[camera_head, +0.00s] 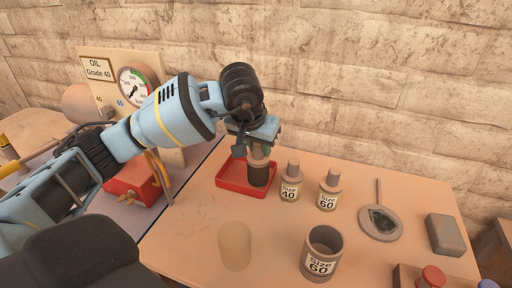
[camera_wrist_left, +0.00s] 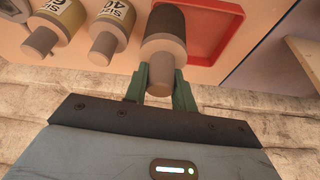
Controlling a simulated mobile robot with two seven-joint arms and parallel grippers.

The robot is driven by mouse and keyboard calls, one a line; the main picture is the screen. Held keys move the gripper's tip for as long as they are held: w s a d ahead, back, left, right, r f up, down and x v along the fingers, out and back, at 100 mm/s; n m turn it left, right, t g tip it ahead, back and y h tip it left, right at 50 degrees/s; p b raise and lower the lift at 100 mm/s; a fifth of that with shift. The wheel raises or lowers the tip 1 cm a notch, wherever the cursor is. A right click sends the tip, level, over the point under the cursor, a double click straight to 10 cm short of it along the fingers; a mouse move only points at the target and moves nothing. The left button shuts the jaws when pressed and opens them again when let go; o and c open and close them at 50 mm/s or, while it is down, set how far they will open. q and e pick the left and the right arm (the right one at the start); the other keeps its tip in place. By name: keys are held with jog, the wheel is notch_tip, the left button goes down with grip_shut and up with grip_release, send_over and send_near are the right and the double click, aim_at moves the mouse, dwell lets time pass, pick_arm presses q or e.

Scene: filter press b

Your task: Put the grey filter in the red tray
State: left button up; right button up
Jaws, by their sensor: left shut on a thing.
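The grey filter (camera_head: 258,173) is upright, with a dark body and a lighter top knob. My left gripper (camera_head: 257,147) comes down from above and is shut on that knob. The filter is over the right part of the red tray (camera_head: 227,186), its lower end at or just above the floor; I cannot tell if it touches. In the left wrist view the green fingers (camera_wrist_left: 160,84) stand either side of the knob. The filter's dark body (camera_wrist_left: 165,20) shows against the red tray (camera_wrist_left: 207,42) there. My right gripper is not in view.
Filters labelled 40 (camera_head: 291,184) and 60 (camera_head: 329,190) stand just right of the tray. An open Size 60 canister (camera_head: 321,256) is at the front. A round grey lid with handle (camera_head: 381,223) and a grey block (camera_head: 445,234) lie at right. A gauge (camera_head: 137,88) is behind left.

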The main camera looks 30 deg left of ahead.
pick_arm(q)
jog(key=shift+w+a+f, duration=0.15)
jog(key=shift+w+a, duration=0.9)
jog(key=shift+w, duration=0.3)
jog(key=shift+a, duration=0.1)
jog(key=shift+s+p+x, duration=0.15)
jog(key=shift+s+x, duration=0.05)
jog(key=shift+x, duration=0.65)
jog(key=shift+s+p+x, duration=0.15)
jog(key=shift+x, duration=0.75)
jog(key=shift+a+f, duration=0.15)
jog(key=shift+f, duration=0.1)
jog(key=shift+f, duration=0.15)
jog(key=o, duration=1)
